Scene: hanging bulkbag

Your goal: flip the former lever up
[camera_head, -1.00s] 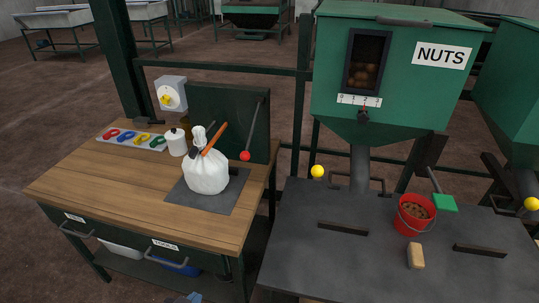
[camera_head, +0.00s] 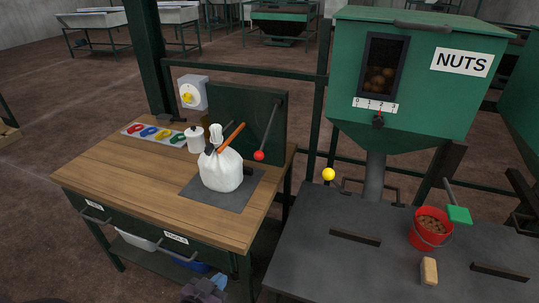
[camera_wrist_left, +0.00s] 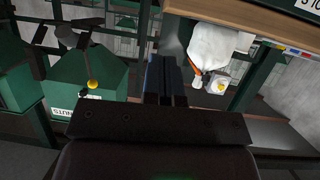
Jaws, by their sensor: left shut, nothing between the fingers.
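A lever with a red ball end (camera_head: 259,155) hangs down and tilted along the dark green upright panel (camera_head: 230,105) on the wooden bench; no label marks it as the former lever. A tied white bag (camera_head: 221,171) stands in front of the panel on a dark mat. My left gripper (camera_head: 205,288) is low at the bottom edge, in front of the bench and well away from the lever. In the left wrist view its fingers (camera_wrist_left: 165,80) are together and empty. The bag also shows there, upside down (camera_wrist_left: 210,47). My right gripper is out of view.
A yellow ball lever (camera_head: 328,174) stands between the bench and the dark table (camera_head: 330,215). The table holds a red bucket (camera_head: 430,229) and a tan block (camera_head: 429,271). The green NUTS hopper (camera_head: 410,85) rises behind. The wooden bench's left front (camera_head: 125,175) is clear.

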